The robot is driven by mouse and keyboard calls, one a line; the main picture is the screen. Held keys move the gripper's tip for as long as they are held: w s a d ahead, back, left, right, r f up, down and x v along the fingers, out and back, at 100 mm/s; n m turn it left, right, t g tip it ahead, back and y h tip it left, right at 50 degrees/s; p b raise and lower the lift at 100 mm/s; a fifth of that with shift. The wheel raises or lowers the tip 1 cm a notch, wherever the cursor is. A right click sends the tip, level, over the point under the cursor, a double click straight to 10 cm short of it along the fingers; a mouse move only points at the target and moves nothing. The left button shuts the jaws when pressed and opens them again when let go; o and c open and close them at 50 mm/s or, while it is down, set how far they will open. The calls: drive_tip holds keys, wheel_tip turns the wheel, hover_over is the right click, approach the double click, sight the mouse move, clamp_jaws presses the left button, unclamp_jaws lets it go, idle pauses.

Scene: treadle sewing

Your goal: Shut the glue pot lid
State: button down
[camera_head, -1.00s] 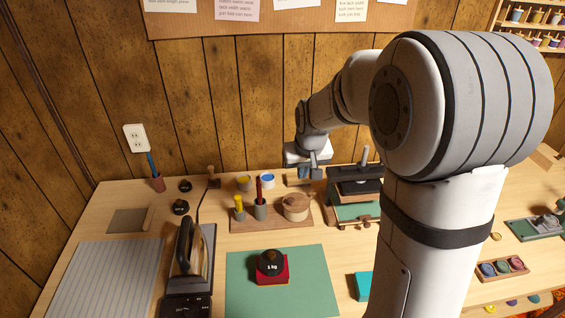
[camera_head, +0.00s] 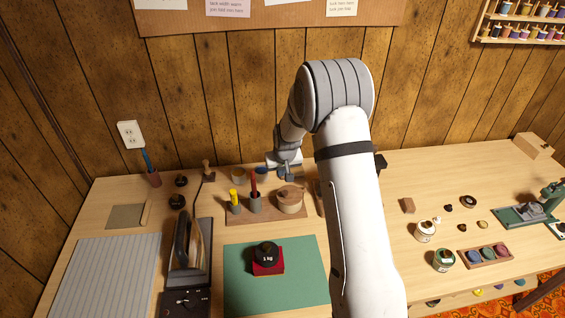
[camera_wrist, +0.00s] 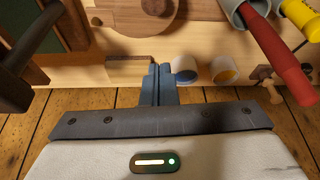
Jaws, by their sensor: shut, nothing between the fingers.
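The glue pot (camera_head: 289,203) looks like a round wooden pot with a knobbed wooden lid (camera_head: 289,192). It stands at the right end of a small wooden board, beside two holders with a yellow and a red handle. The lid lies over the pot's top; I cannot tell whether it is fully seated. In the wrist view the lid (camera_wrist: 130,12) shows at the top, cut off by the frame edge. My gripper (camera_head: 287,175) is just behind the pot, on its wall side. In the wrist view its fingers (camera_wrist: 159,80) are together and empty, apart from the lid.
Blue (camera_wrist: 183,70) and yellow (camera_wrist: 223,70) paint cups stand close beside my fingers. The red handle (camera_wrist: 280,55) rises nearby. A dark press-like thing (camera_wrist: 15,85) is at the left of the wrist view. A flatiron (camera_head: 187,245) and a 1 kg weight (camera_head: 266,254) stand nearer the front.

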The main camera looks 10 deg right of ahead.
sight(285, 191)
drive_tip(key=s+f, duration=0.1)
drive_tip(key=s+f+p, duration=0.1)
drive_tip(key=shift+s+d+f, duration=0.1)
drive_tip(key=shift+s+d, duration=0.05)
drive_tip(key=shift+s, duration=0.15)
drive_tip(key=shift+s+f+p, duration=0.25)
drive_tip(key=shift+s+p, duration=0.1)
drive_tip(key=shift+s+f, duration=0.1)
drive_tip(key=shift+s+d+b, duration=0.1)
drive_tip(key=shift+s+b, duration=0.05)
drive_tip(key=shift+b, duration=0.5)
drive_tip(key=shift+s+b, duration=0.35)
drive_tip(key=shift+s, duration=0.1)
drive_tip(key=shift+f, duration=0.1)
